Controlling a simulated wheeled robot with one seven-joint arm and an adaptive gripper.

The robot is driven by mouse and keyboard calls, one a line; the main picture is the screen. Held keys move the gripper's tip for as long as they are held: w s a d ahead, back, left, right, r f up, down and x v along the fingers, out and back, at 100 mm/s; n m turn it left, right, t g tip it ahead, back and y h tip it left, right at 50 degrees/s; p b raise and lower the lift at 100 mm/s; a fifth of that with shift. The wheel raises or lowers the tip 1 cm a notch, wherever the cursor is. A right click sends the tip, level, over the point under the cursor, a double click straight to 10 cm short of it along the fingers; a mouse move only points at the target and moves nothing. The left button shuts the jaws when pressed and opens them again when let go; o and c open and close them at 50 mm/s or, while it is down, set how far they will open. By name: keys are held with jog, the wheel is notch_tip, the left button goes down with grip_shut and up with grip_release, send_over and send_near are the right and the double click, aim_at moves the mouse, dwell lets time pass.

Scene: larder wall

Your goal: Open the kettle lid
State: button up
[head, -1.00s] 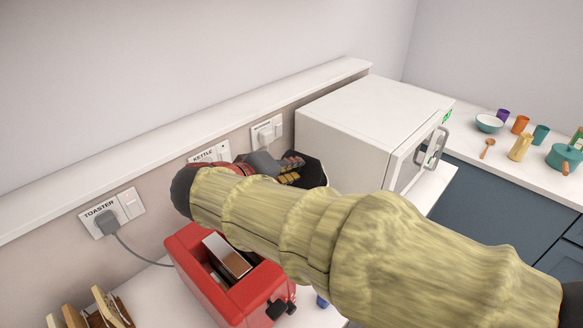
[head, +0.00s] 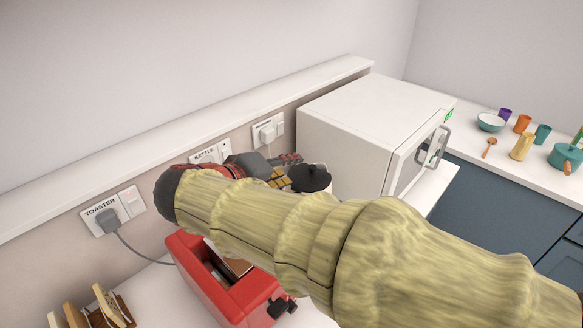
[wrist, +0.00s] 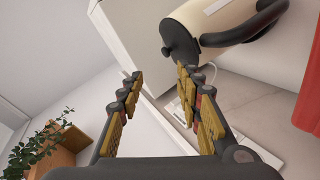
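The kettle's black domed lid (head: 310,180) with its small knob shows in the head view just right of my gripper, and it looks shut.
A red toaster (head: 205,280) stands in front, partly under my arm. A white microwave (head: 365,125) stands right of the kettle. Wall sockets (head: 210,155) and a ledge run behind. A potted plant (wrist: 45,145) shows in the wrist view.

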jog(key=v, duration=0.9)
